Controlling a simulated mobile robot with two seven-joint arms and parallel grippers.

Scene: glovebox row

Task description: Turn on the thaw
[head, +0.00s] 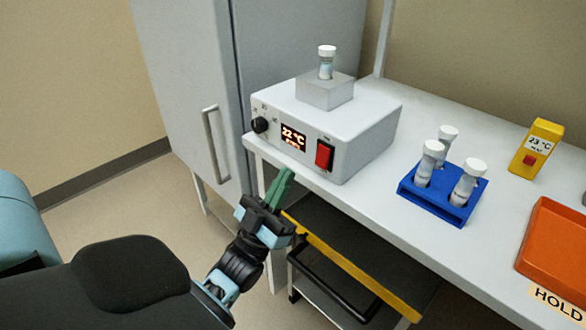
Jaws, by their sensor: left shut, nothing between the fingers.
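The thaw unit (352,138) is a white box at the back left of the bench. Its front has a black knob (260,125), a lit display (293,137) reading 22 °C and a red rocker switch (325,155). A grey metal block (325,92) on top holds a capped vial (326,62) upright. My left gripper (284,181) has green fingers. It is shut and empty, just off the bench's front edge, below and left of the red switch, apart from the unit. My right gripper is not in view.
A blue rack (434,206) holds 3 capped tubes. A yellow timer-like device (537,148) reading 23 °C and an orange tray (557,250) by a HOLD label stand at the right. A black cart with a yellow edge (345,262) is under the bench. A grey cabinet (190,80) stands behind.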

